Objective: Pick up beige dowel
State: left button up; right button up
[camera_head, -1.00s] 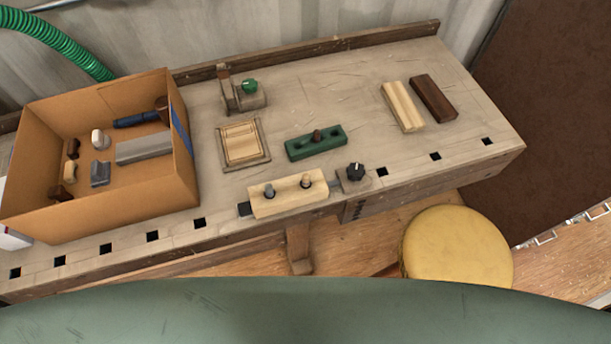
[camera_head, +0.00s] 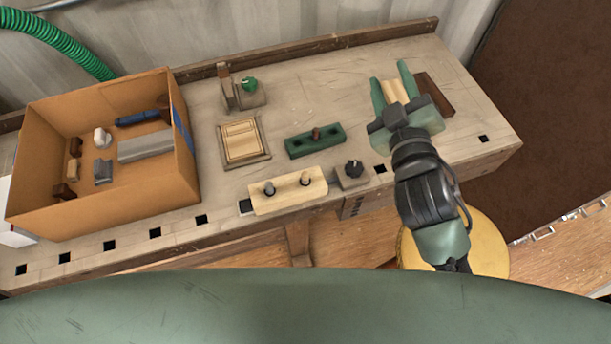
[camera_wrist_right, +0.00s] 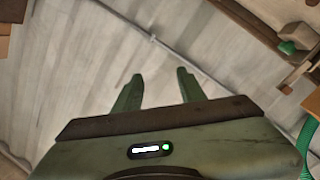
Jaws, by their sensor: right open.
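The beige dowel (camera_head: 305,178) stands upright in the right hole of a pale wooden block (camera_head: 288,197) near the bench's front edge. A grey dowel (camera_head: 269,187) stands in the same block's left hole. My right gripper (camera_head: 390,76) is open, with its green fingers spread over the bench's right part, in front of a pale wood piece (camera_head: 394,90). It is well to the right of the beige dowel. In the right wrist view the open fingers (camera_wrist_right: 160,75) have nothing between them. The dowel cannot be made out there. My left gripper is not in view.
A green block (camera_head: 316,140) with a brown dowel stands behind the pale block, and a black knob (camera_head: 354,168) is just right of it. A cardboard box (camera_head: 150,201) of tools fills the bench's left end. A dark wood piece (camera_head: 434,94) lies right of my gripper.

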jog(key=s+a+r+n+g+y, duration=0.1)
jog(key=s+a+r+n+y, duration=0.2)
jog(key=a+r+n+y, duration=0.6)
jog(key=s+a+r+n+g+y, duration=0.1)
jog(key=s+a+r+n+y, duration=0.1)
jog(key=a+r+n+y, duration=0.65)
jog(key=s+a+f+n+g+y, duration=0.35)
jog(key=s+a+n+g, duration=0.4)
jog(key=n+g, duration=0.8)
jog(key=n+h, duration=1.2)
jog(key=h, duration=0.6)
send_over(308, 173)
jog(key=d, duration=0.2)
notch_tip(308, 173, down, 25)
jog(key=shift+g, duration=0.25)
jog(key=p+x, duration=0.2)
jog(key=x, duration=0.4)
jog(key=shift+d+f, duration=0.15)
jog(key=shift+d, duration=0.05)
jog(key=shift+a+f, duration=0.1)
jog(key=shift+f, duration=0.25)
grip_shut()
